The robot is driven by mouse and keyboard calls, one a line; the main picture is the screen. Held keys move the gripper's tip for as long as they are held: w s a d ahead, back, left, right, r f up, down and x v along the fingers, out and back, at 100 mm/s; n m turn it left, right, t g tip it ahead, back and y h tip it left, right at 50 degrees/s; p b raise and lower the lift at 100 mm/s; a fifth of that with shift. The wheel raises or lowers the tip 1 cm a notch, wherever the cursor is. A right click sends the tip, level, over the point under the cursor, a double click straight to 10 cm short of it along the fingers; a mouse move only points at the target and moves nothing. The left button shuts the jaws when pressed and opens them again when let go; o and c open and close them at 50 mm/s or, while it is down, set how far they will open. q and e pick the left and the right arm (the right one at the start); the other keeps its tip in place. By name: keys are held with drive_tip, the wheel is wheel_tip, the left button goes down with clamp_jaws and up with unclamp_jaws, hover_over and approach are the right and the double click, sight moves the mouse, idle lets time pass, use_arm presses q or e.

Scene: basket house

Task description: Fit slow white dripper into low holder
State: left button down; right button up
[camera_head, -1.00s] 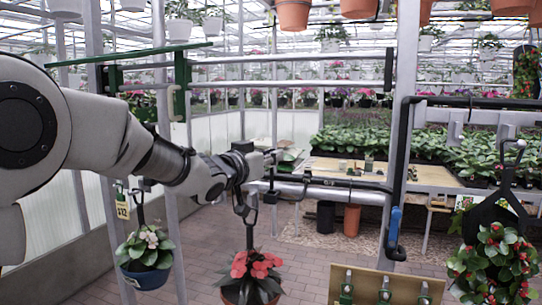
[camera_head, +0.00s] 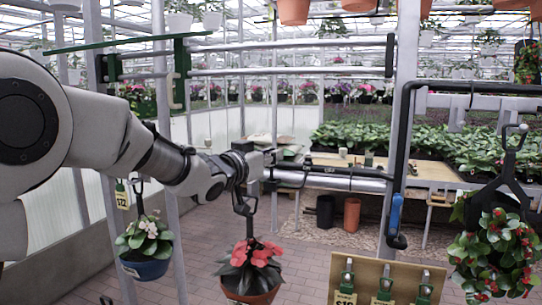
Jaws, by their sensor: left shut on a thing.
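My left gripper (camera_head: 268,157) is near the middle of the head view, at the end of the arm from the left. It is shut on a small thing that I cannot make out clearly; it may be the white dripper. The gripper is in front of the horizontal grey rails and above the red-flowered plant. A wooden board (camera_head: 390,268) at the bottom carries several small green and metal clips (camera_head: 346,282) with yellow tags. I cannot tell which part is the low holder. My right gripper is not in view.
A blue pot with white flowers (camera_head: 147,268) and a red-flowered pot (camera_head: 250,297) hang below my left arm. A leafy basket (camera_head: 495,255) hangs at the right. Brick floor lies below.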

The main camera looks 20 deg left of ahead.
sight(271, 165)
use_arm(q)
drive_tip(key=shift+f+b, duration=1.1)
drive_tip(key=shift+f, duration=0.45)
drive_tip(key=c, duration=1.1)
unclamp_jaws()
drive_tip(key=v, duration=0.7)
drive_tip(key=shift+s, duration=0.15)
